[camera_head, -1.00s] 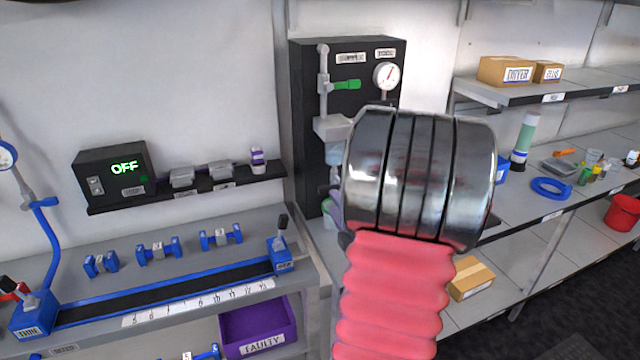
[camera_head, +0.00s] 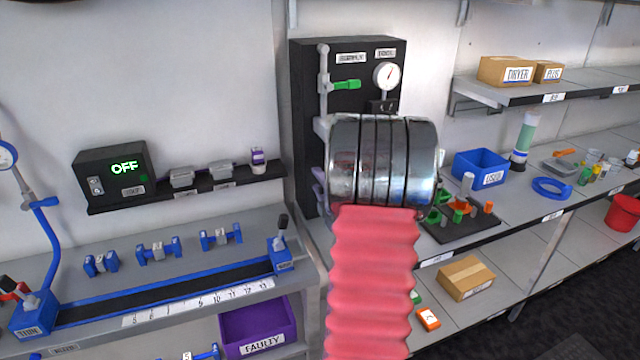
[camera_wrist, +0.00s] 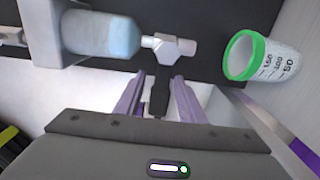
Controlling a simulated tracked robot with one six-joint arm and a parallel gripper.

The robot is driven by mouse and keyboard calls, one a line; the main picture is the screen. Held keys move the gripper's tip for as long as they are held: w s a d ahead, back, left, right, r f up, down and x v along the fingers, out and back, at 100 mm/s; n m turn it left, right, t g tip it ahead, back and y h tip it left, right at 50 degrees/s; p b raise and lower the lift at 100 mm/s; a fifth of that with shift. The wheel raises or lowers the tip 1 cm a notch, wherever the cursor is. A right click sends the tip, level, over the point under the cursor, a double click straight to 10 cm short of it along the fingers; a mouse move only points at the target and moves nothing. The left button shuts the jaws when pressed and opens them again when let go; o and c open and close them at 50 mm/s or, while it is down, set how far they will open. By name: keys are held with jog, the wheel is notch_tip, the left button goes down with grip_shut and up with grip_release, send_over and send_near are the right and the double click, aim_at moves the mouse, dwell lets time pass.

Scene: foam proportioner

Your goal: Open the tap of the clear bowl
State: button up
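In the wrist view the clear bowl (camera_wrist: 100,34) shows as a pale blue, see-through cylinder under a grey block. A light grey tap (camera_wrist: 174,47) sticks out from its end, with a black lever (camera_wrist: 159,96). My gripper (camera_wrist: 159,75) is open, its purple fingers on either side of the lever, with small gaps visible. I cannot tell whether either finger touches it. In the head view my arm hides the bowl, the tap and most of the gripper. The black panel (camera_head: 306,110) behind carries a green-handled valve (camera_head: 347,85) and a gauge (camera_head: 386,75).
A green-rimmed graduated cup (camera_wrist: 270,58) is close to the right of the tap in the wrist view. To the right in the head view are a blue bin (camera_head: 481,165) and a black tray (camera_head: 480,232) with green and orange parts. A workbench (camera_head: 180,240) stands left.

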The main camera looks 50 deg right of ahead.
jog(key=shift+c, duration=0.2)
grip_shut()
dwell(0.3)
jog(key=shift+f, duration=0.1)
